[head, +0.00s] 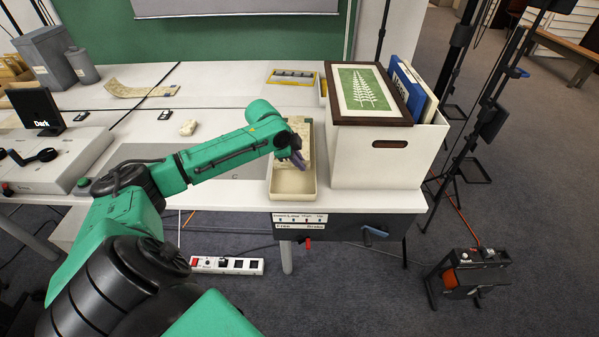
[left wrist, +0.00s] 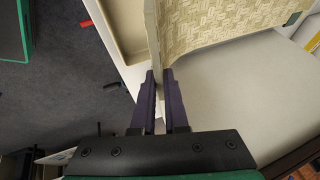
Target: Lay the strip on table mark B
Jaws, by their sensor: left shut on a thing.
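A pale, patterned strip (head: 303,130) is over the back part of a cream tray (head: 292,184) near the table's front edge. In the left wrist view the strip (left wrist: 215,22) shows a woven-looking pattern. My left gripper (head: 297,160) is above the tray, its purple fingers pointing down. In the left wrist view the left gripper (left wrist: 162,85) is shut on a thin edge that looks like the strip's. The tray (left wrist: 122,28) lies beside it. I cannot read a mark B on the table. My right gripper is out of view.
A white box (head: 372,160) holding blue folders (head: 408,88), with a framed fern print (head: 362,90) on top, stands right of the tray. A grey panel (head: 235,168) lies left of it. Another patterned piece (head: 135,90) lies at the back left. A yellow-edged item (head: 292,77) lies behind.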

